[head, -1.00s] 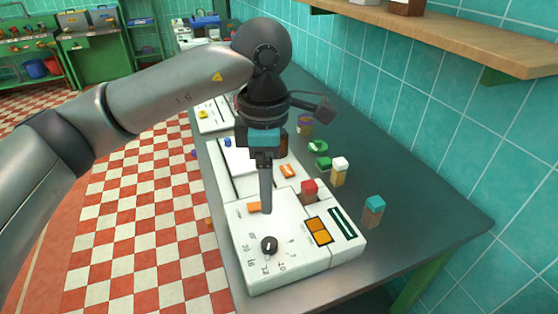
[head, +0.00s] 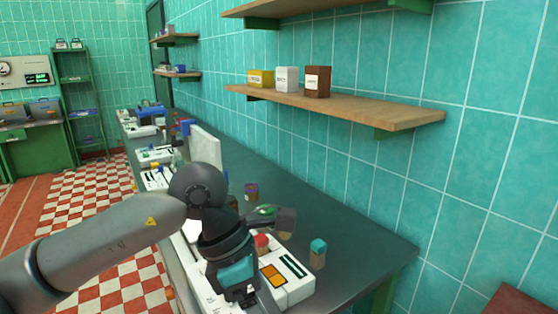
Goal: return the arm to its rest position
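My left arm comes in from the left in the head view, and its wrist is above the near end of the counter. My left gripper (head: 264,300) points down over the white device (head: 294,292) with orange and dark green panels. The fingers are seen edge-on and run toward the bottom edge, so their opening cannot be judged. I see nothing held. The wrist hides much of the device, including its dial. My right gripper is not in view.
A teal-topped block (head: 318,253) and a purple-topped jar (head: 251,191) stand on the grey counter (head: 365,250). A red-topped piece (head: 261,241) is close to the wrist. A wooden shelf (head: 390,115) with three boxes hangs on the tiled wall. The counter's right part is clear.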

